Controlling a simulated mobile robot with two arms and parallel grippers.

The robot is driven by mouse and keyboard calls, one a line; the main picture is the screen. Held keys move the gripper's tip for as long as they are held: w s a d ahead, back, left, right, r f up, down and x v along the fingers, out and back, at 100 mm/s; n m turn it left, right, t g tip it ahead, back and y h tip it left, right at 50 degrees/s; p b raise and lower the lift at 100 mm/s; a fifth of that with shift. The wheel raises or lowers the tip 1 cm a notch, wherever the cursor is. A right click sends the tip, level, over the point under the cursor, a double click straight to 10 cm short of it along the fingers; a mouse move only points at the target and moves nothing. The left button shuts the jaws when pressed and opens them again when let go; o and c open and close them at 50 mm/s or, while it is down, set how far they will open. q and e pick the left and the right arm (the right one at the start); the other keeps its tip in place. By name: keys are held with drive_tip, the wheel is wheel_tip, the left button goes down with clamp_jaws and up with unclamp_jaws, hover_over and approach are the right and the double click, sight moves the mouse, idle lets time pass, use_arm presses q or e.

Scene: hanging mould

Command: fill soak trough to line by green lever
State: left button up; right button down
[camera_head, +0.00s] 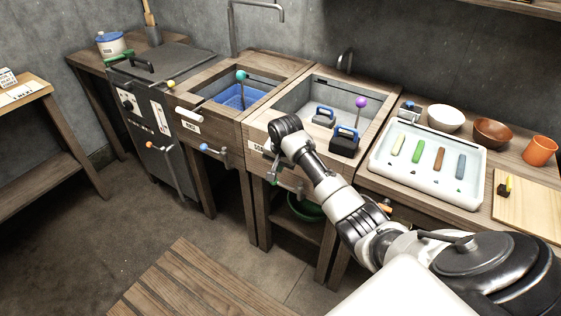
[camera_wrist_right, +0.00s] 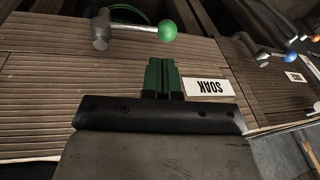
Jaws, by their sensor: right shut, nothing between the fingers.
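The soak trough (camera_head: 300,97) is the pale basin in the wooden bench at centre in the head view. A purple-balled upright lever (camera_head: 360,104) and dark blocks with blue handles are in it; I cannot make out a fill line or water. Its SOAK label (camera_wrist_right: 208,88) shows in the right wrist view. The green lever's ball (camera_wrist_right: 167,30) sits on a metal arm on the wooden front, beyond my right gripper (camera_wrist_right: 163,78). That gripper is shut and empty, apart from the ball in the picture. In the head view my right wrist hides part of the trough front.
Left of the trough is a basin with a blue tray (camera_head: 240,96) and a blue-balled front lever (camera_head: 204,147). Right are a white tray (camera_head: 436,186) with coloured bars, bowls and an orange cup (camera_head: 539,151). A green bowl (camera_head: 306,208) sits below.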

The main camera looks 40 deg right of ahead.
sight(278, 181)
drive_tip(key=b+x, duration=0.1)
drive_tip(key=x, duration=0.4)
drive_tip(key=shift+w+f, duration=0.1)
idle(0.3)
